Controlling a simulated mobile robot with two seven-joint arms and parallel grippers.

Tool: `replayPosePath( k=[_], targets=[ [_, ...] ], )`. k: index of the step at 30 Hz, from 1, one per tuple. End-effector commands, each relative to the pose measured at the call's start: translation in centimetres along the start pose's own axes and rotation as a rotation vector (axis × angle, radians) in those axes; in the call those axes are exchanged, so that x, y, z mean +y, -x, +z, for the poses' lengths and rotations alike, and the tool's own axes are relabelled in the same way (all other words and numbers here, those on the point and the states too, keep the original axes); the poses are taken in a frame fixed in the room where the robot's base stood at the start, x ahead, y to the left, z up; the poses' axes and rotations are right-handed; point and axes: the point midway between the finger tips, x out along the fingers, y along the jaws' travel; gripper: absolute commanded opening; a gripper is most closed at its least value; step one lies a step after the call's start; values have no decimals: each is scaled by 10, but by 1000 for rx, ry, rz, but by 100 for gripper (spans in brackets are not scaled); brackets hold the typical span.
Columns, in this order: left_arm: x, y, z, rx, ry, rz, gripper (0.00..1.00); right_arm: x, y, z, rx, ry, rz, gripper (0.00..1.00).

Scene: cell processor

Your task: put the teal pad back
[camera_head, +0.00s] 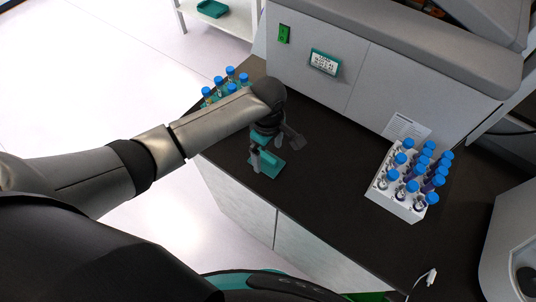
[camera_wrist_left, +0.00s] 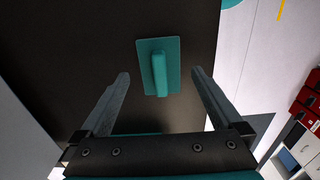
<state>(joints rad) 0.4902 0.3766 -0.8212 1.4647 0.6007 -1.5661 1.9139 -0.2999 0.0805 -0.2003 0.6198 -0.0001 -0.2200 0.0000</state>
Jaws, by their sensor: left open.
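The teal pad (camera_head: 268,164) lies flat on the black counter in the head view, partly hidden by my left gripper. In the left wrist view the pad (camera_wrist_left: 172,52) is a teal rectangle with a raised teal bar along its middle. My left gripper (camera_head: 262,158) hangs over the pad in the head view. In the left wrist view its two fingers (camera_wrist_left: 160,73) are apart, to either side of the pad, with nothing between them gripped. My right gripper is in neither view.
A white rack (camera_head: 376,197) of blue-capped tubes stands on the right of the black counter (camera_head: 320,205). More blue-capped tubes (camera_head: 231,73) stand behind my left arm. A grey machine (camera_head: 350,85) with a small display closes off the back. The counter between pad and rack is clear.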

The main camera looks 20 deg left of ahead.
Motion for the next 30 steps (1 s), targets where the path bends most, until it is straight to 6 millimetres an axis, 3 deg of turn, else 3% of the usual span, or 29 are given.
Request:
replayPosePath(
  k=[6,12,19,30],
  targets=[
    [1,52,0,-2,0,3,100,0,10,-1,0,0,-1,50],
    [1,84,0,-1,0,2,100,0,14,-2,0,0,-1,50],
    [0,95,0,-1,1,0,100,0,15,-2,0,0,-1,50],
    [-3,88,5,-15,-39,8,100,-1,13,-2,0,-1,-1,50]
  ],
)
